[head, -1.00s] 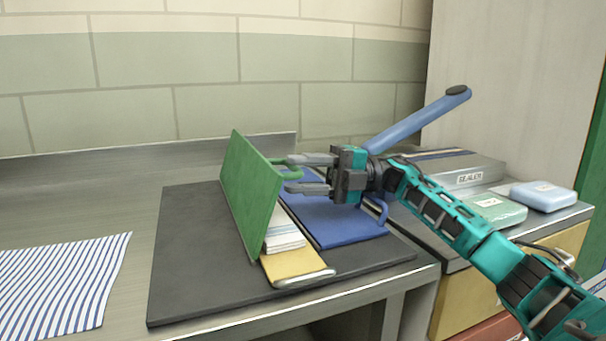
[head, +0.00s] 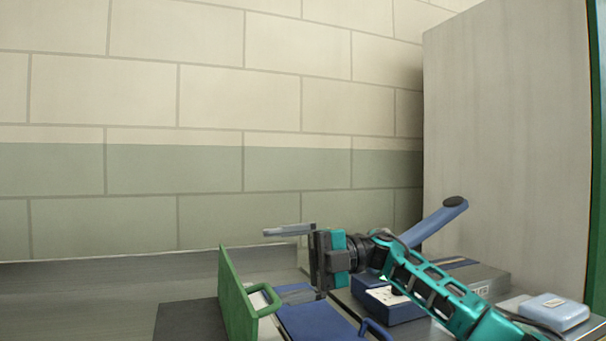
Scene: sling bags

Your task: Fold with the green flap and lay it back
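The green flap (head: 236,300) stands up steeply at the bottom centre of the head view, with its green loop handle (head: 268,297) on its right side. Its lower part is cut off by the picture edge. My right gripper (head: 284,262) is above and right of the handle, apart from it. My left gripper is not in view.
A dark blue box (head: 390,304) with a white label sits behind my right arm. The grey sealer (head: 485,277) and a pale blue box (head: 553,310) are farther right. A tiled wall (head: 200,170) rises behind. The dark mat (head: 190,322) shows at lower left.

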